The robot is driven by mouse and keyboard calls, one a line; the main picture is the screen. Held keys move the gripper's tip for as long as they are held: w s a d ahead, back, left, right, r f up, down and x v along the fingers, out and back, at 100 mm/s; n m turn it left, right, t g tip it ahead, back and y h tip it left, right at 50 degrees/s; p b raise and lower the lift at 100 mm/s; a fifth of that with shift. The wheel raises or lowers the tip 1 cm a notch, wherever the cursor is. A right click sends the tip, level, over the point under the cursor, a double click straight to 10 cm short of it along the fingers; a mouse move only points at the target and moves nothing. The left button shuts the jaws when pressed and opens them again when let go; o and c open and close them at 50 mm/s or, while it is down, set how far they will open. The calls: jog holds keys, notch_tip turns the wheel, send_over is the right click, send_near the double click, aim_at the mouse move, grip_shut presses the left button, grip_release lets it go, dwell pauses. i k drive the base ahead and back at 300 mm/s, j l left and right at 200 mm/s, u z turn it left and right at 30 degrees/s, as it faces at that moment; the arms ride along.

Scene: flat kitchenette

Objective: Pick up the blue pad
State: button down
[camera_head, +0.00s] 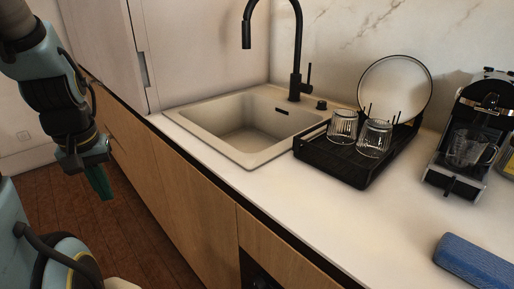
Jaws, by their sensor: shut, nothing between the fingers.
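The blue pad (474,263) lies on the white countertop at the lower right of the head view. Its right end is cut off by the picture edge. My gripper (101,184) hangs at the left, pointing down over the wooden floor in front of the cabinets. It is shut and empty, far from the pad, with the sink and counter between them.
A beige sink (232,128) with a black faucet (296,60) is set in the counter (300,205). A black dish rack (345,165) holds two glasses (374,138) and a plate (400,85). A coffee machine (487,110) stands at the right. The counter front is clear.

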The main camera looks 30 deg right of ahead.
aim_at(483, 269)
jog(key=z, duration=1.3)
jog(key=k, duration=0.15)
jog(key=l+z, duration=0.2)
jog(key=i+j, duration=0.05)
jog(key=j, duration=0.05)
